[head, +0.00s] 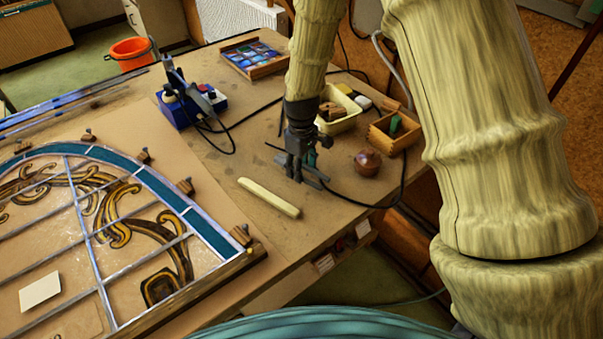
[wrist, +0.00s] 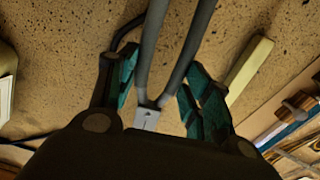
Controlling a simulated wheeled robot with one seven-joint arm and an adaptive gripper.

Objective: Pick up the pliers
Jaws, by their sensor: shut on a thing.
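The pliers show in the wrist view (wrist: 152,62) as two long grey handles that meet at a pale metal part close to my gripper. My gripper (head: 301,158) points down over the right part of the workbench, and its teal-padded fingers also show in the wrist view (wrist: 160,85). The fingers are shut on the pliers, one on each side. The pliers' jaw end is mostly hidden by my gripper.
A pale bar (head: 269,197) lies left of my gripper. A round brown object (head: 367,162), a cream tray (head: 343,122) and a wooden box (head: 380,139) stand to its right. A leaded panel (head: 100,235) fills the left. A blue soldering station (head: 190,108) with cables stands behind.

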